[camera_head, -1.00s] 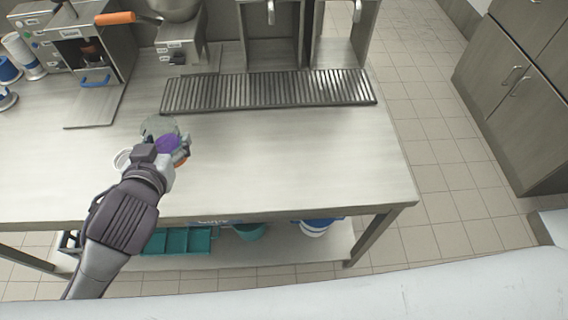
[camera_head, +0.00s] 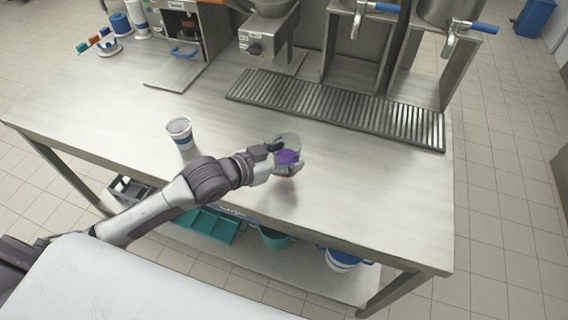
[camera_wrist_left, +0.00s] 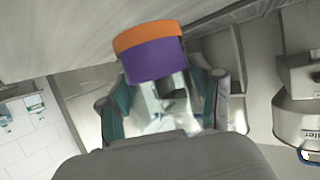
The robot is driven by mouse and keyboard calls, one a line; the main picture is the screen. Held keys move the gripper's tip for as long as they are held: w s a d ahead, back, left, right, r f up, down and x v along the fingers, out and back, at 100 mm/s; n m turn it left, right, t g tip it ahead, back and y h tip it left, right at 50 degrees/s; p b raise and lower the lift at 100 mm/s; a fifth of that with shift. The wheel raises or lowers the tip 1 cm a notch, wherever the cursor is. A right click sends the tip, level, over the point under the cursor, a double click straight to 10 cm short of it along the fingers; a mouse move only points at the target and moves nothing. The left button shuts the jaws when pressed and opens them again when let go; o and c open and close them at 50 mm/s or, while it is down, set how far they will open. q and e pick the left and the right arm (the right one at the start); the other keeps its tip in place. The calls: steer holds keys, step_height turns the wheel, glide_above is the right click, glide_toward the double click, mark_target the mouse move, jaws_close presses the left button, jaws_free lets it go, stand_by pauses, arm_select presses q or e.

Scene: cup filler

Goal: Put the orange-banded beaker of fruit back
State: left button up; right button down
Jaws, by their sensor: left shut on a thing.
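My left gripper (camera_head: 278,158) is shut on the orange-banded beaker (camera_head: 288,146), a clear vessel with purple fruit inside. The beaker is upright or nearly so, over the front part of the steel counter, seemingly raised above it. In the left wrist view the beaker's orange band (camera_wrist_left: 147,36) and purple contents (camera_wrist_left: 154,61) show between the fingers (camera_wrist_left: 165,95). The fingers hide part of the beaker in the head view. My right gripper is not in view.
A white paper cup (camera_head: 180,132) stands on the counter left of the gripper. A slotted drip grate (camera_head: 335,107) lies behind, below the taps. Teal bins (camera_head: 207,226) and a blue-white tub (camera_head: 342,260) are on the lower shelf. The counter (camera_head: 370,190) right of the beaker is clear.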

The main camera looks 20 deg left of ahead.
arm_select(q)
steer(key=shift+w+a+f, duration=0.2)
steer(key=shift+w+a, duration=0.1)
steer(key=shift+f, duration=2.1)
steer(key=o, duration=1.3)
steer(key=shift+s+r, duration=0.1)
steer(key=v, duration=1)
steer(key=shift+s+a, duration=0.15)
steer(key=shift+v, duration=0.8)
